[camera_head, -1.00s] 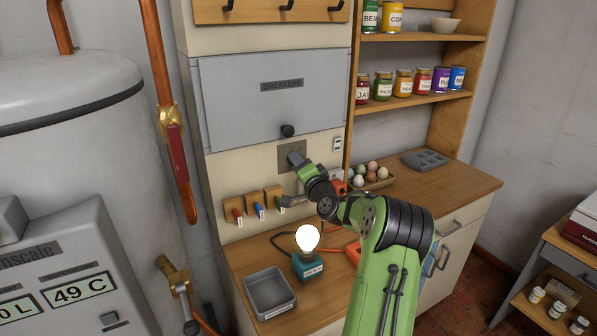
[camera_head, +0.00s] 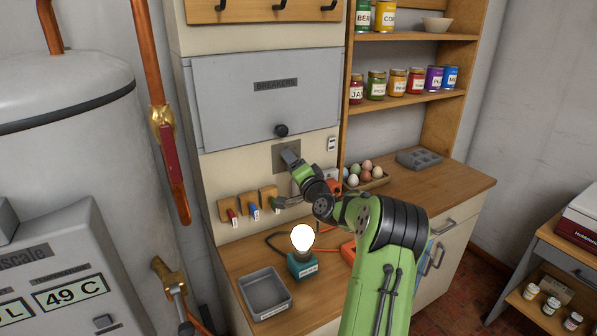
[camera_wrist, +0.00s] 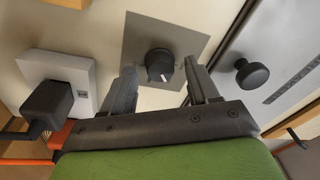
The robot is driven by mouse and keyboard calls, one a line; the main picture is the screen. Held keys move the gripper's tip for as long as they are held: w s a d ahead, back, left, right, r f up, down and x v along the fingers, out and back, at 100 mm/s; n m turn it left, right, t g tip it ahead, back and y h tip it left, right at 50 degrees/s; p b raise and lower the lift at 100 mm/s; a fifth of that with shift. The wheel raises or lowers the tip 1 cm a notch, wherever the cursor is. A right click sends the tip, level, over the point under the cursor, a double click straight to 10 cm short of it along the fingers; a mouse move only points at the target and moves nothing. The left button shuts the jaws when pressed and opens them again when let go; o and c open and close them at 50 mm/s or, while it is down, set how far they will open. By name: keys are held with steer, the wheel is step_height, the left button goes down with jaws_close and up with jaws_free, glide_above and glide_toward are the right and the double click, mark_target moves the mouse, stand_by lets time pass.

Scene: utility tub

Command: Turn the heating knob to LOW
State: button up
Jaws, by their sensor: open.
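The heating knob (camera_wrist: 160,65) is a round black dial with a pale pointer mark, set on a grey square plate (camera_wrist: 140,42). In the wrist view it lies just beyond and between my open fingers, with no contact visible. In the head view the plate (camera_head: 279,158) shows below the breaker panel, and my gripper (camera_head: 290,157) covers the knob. My gripper also shows in the wrist view (camera_wrist: 163,88), its two dark fingers spread and empty. No LOW lettering can be read in either view.
The breaker cover (camera_head: 262,100) with its black pull knob (camera_wrist: 252,73) is close beside the plate. A plugged-in socket (camera_wrist: 70,75) is on the other side. Below are hanging tools, a lit bulb (camera_head: 302,238), a grey tray (camera_head: 287,303) and an egg tray (camera_head: 378,182).

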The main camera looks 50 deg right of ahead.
steer(key=b+v, duration=0.3)
steer(key=v, duration=1.2)
steer(key=shift+s, duration=0.25)
steer(key=w+a+n+g+y+p, duration=0.2)
steer(key=w+a+n+g+y, duration=0.3)
steer(key=a, duration=0.7)
steer(key=w+a+n+y+p, duration=0.15)
steer(key=a+n+y, duration=0.35)
steer(key=a, duration=0.7)
steer(key=s+a+r+n+g+h+p, duration=0.1)
steer(key=s+a+n+g+p, duration=0.1)
steer(key=s+a, duration=0.4)
steer(key=s+a+r+n+g+h+p, duration=0.1)
steer(key=s+a+n+g, duration=0.4)
steer(key=s, duration=1.2)
steer(key=r+p, duration=0.1)
steer(key=p, duration=0.1)
steer(key=shift+a+r+h+p, duration=0.2)
steer(key=shift+a+h+p, duration=0.1)
steer(key=shift+a+h, duration=0.1)
